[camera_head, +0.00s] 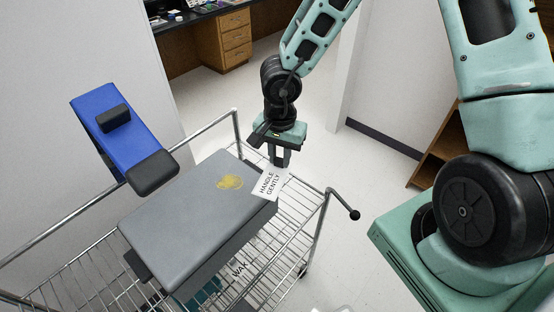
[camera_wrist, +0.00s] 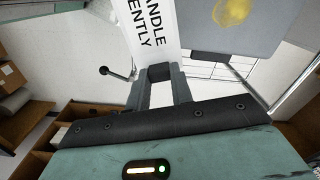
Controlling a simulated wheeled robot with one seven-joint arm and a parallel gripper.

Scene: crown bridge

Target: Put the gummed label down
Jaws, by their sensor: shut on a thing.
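The gummed label (camera_head: 270,184) is a white sheet printed "HANDLE GENTLY". In the head view it shows at the right corner of a grey case (camera_head: 185,210). Whether it touches the lid or hangs just above it I cannot tell. My gripper (camera_head: 280,162) points down at the label's upper edge and is shut on it. In the wrist view the label (camera_wrist: 158,28) extends away from my fingers (camera_wrist: 160,80), with part of its print cut off by the frame. A yellow round patch (camera_head: 230,182) marks the lid beside the label.
The case rests on a wire cart (camera_head: 285,235) with metal rails and a black knobbed handle (camera_head: 355,214). A blue object with black pads (camera_head: 125,135) stands at the cart's left. More lettering shows on something below the case. A wooden shelf (camera_head: 440,150) is at the right; open floor lies between.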

